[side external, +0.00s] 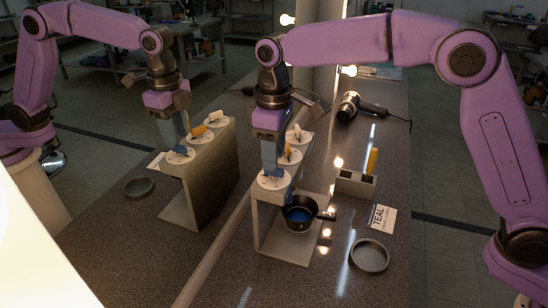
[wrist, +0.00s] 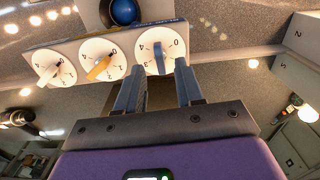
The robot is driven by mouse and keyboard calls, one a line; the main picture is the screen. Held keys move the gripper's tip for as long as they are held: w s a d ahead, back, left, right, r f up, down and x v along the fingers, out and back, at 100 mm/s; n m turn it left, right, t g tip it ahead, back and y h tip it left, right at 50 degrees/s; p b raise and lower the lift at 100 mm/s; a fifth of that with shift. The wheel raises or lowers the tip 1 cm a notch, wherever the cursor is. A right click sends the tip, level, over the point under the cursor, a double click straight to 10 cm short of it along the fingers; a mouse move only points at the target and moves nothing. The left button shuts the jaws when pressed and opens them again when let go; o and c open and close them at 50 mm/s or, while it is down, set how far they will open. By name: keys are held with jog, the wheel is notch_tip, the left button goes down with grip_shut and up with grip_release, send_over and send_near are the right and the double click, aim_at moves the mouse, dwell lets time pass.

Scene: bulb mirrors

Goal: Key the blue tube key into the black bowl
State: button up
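The blue tube key (wrist: 158,57) stands on a numbered white dial (wrist: 148,66), the nearest of three on top of a stand (side external: 267,222). My gripper (wrist: 160,68) is open. Its two fingers point at this dial with the blue key between their tips in the wrist view, and I see no clear contact. In the side view my gripper (side external: 273,171) is right over the nearest dial and hides the key. The black bowl (side external: 300,222) has a side handle and stands low in front of the stand, with blue inside it. The wrist view shows a round blue shape (wrist: 124,11) there.
Two other dials carry an orange key (wrist: 98,68) and a pale key (wrist: 50,74). A mirror at left repeats the scene.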

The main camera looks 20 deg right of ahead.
jog(key=shift+r, duration=1.9)
notch_tip(320, 180, up, 8)
jog(key=shift+f, duration=0.25)
jog(key=shift+s, duration=0.1)
jog(key=s+d+f+n, duration=0.1)
jog(key=s+d+f, duration=0.4)
jog(key=s+d, duration=0.3)
jog(key=s+d+f+n, duration=0.1)
jog(key=s+d+f, duration=0.4)
jog(key=s+d, duration=0.4)
jog(key=s+d+f+n, duration=0.1)
jog(key=s+d+f, duration=0.4)
jog(key=s, duration=1)
jog(key=d, duration=0.3)
jog(key=shift+d+f, duration=0.25)
jog(key=shift+d, duration=0.15)
